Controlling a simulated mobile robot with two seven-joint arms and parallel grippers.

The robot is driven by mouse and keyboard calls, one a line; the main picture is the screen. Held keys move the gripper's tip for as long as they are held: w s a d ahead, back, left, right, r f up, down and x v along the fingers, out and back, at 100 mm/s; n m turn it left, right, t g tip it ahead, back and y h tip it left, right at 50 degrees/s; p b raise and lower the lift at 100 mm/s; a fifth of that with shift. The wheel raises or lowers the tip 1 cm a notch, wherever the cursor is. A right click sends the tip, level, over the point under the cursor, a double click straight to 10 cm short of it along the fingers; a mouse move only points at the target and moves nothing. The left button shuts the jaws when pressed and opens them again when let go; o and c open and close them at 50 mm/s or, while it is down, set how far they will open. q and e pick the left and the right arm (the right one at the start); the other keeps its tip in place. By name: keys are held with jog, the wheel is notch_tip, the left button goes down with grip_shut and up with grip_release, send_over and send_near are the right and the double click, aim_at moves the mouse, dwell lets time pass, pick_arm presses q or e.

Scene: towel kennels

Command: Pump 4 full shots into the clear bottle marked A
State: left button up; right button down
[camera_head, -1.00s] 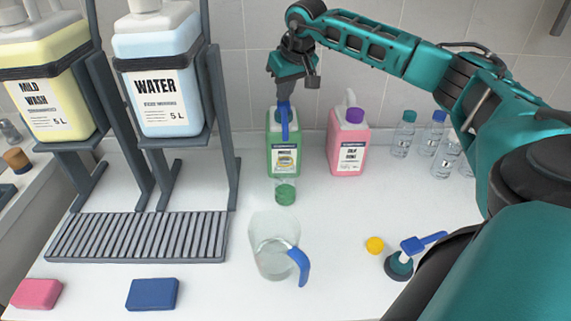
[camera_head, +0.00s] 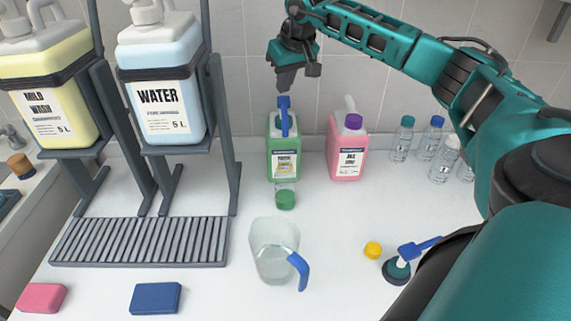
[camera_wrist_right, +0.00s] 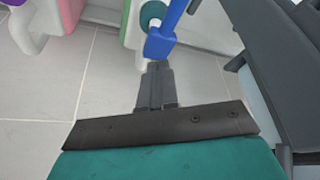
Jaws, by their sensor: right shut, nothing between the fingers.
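A green jug (camera_head: 284,160) with a blue pump head (camera_head: 284,104) stands near the back wall. A small clear bottle (camera_head: 285,185) with green liquid low in it stands right in front, below the pump's spout; I cannot read a letter on it. My right gripper (camera_head: 284,88) is shut and empty, just above the pump head. In the right wrist view, the shut fingers (camera_wrist_right: 155,70) point at the blue pump head (camera_wrist_right: 160,45); I cannot tell there whether they touch. My left gripper is not in view.
A pink jug (camera_head: 347,150) stands right of the green one. Several clear bottles (camera_head: 400,140) stand at the back right. A clear pitcher (camera_head: 272,240) with a blue handle, a yellow cap (camera_head: 373,250) and a loose blue pump (camera_head: 397,270) are in front. Racked tanks (camera_head: 160,100) stand left.

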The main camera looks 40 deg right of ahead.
aim_at(284, 99)
dwell(0.3)
jog(key=shift+f, duration=0.15)
jog(key=shift+f+b, duration=0.35)
jog(key=shift+f, duration=0.25)
jog(key=shift+f+b, duration=0.7)
jog(key=shift+f, duration=0.9)
jog(key=shift+r+p, duration=1.15)
jog(key=shift+r, duration=1.15)
